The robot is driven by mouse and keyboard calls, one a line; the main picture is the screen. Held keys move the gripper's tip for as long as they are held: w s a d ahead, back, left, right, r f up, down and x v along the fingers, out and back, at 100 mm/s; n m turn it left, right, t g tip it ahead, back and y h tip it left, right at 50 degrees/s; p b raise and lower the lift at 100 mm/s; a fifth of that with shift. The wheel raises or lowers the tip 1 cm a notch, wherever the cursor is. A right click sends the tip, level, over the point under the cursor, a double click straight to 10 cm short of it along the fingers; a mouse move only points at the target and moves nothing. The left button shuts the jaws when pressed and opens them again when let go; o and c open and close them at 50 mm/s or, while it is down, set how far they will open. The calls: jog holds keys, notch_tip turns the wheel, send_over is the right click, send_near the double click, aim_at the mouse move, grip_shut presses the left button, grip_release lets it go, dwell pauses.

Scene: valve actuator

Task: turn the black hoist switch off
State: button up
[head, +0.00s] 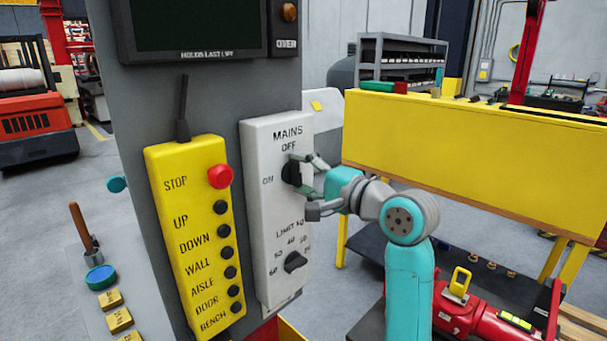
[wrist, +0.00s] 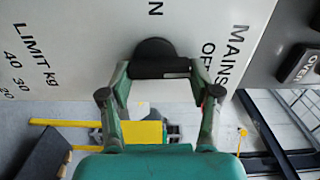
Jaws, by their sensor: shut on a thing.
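The black hoist switch (head: 291,173) is a rotary knob on a white panel (head: 262,215), below the words MAINS and OFF, with ON to its left. In the wrist view the black knob (wrist: 156,62) sits between the two fingertips, and its raised bar runs from one finger to the other, roughly in line with OFF. My gripper (head: 309,176) is at the knob from the right. In the wrist view my gripper (wrist: 159,76) is closed on the knob's two ends. The fingers partly cover the knob, so its exact pointer position is hard to tell.
A second black knob (head: 295,262), marked LIMIT kg, is lower on the same panel. A yellow pendant (head: 195,240) with a red STOP button (head: 220,176) hangs to the left. A yellow bench (head: 470,150) stands behind my arm to the right.

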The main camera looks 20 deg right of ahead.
jog(key=o, duration=1.1)
jog(key=shift+o, duration=0.2)
jog(key=v, duration=1.2)
